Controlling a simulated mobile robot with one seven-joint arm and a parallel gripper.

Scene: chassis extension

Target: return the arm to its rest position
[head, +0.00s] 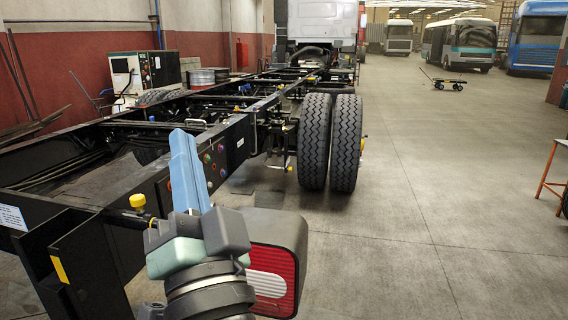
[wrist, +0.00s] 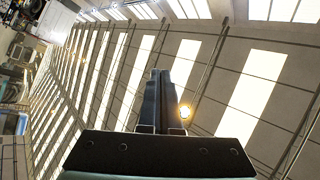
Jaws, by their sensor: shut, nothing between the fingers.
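My gripper (head: 182,138) points upward at the lower left of the head view, in front of the truck chassis rail. Its two light-blue fingers are together with nothing visible between them. My arm's grey and black joints stand below it at the bottom edge. In the wrist view my gripper (wrist: 162,74) shows as two dark fingers side by side, pointing toward the ceiling. The wrist camera sees mostly the roof, with no object at the fingertips.
The black truck chassis (head: 150,195) runs from the lower left toward the white cab (head: 322,20). A red and white tail lamp (head: 270,282) is close beside my arm. Dual rear tyres (head: 330,142) stand beyond. The floor (head: 440,220) at the right is mostly clear.

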